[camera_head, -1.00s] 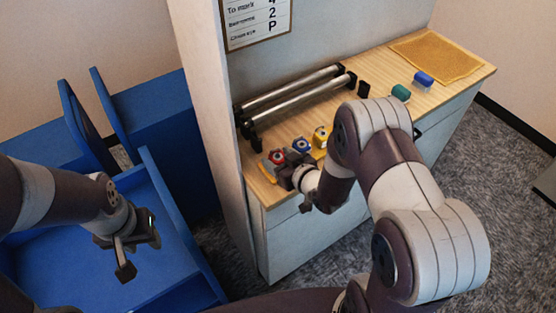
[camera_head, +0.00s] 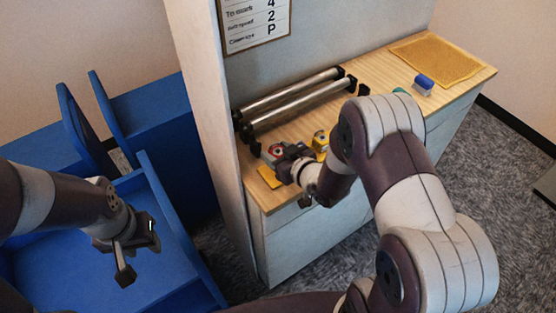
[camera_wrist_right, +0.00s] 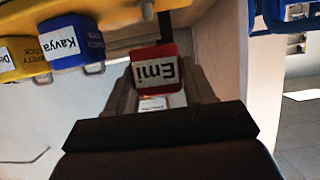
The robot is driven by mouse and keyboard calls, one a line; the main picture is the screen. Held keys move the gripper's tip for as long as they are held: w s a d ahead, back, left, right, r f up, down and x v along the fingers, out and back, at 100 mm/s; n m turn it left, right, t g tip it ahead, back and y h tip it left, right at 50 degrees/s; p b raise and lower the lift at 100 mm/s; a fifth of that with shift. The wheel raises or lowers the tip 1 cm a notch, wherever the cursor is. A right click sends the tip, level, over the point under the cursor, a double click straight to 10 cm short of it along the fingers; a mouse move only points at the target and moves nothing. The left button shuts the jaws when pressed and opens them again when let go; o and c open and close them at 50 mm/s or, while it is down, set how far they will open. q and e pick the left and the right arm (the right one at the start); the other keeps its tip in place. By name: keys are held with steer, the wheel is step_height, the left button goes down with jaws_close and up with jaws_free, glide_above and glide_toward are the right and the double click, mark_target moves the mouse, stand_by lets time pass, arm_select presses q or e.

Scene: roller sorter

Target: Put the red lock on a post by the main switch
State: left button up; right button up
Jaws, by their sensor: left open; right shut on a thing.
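In the right wrist view the red lock (camera_wrist_right: 154,72), labelled "Emi", is between the fingers of my right gripper (camera_wrist_right: 160,100), which is shut on it. A dark upright bar (camera_wrist_right: 165,27) shows just behind the lock; I cannot tell whether they touch. In the head view my right gripper (camera_head: 288,165) is at the counter's near left corner, beside a grey box with a round red part (camera_head: 275,151). The red lock cannot be made out there. My left gripper (camera_head: 136,250) is open and empty above the blue bin.
A blue lock (camera_wrist_right: 72,42) and a yellow lock (camera_wrist_right: 22,58) are beside the red one. The counter (camera_head: 375,88) carries metal rollers (camera_head: 295,103), a yellow box (camera_head: 320,141), a blue-and-white block (camera_head: 424,84) and a yellow mat (camera_head: 437,59). A blue bin (camera_head: 180,225) stands left.

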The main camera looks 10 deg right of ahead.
steer(key=s+d+r+p, duration=0.3)
steer(key=s+r+p, duration=0.2)
steer(key=s+r, duration=0.6)
steer(key=shift+s+r, duration=0.15)
steer(key=shift+r, duration=0.3)
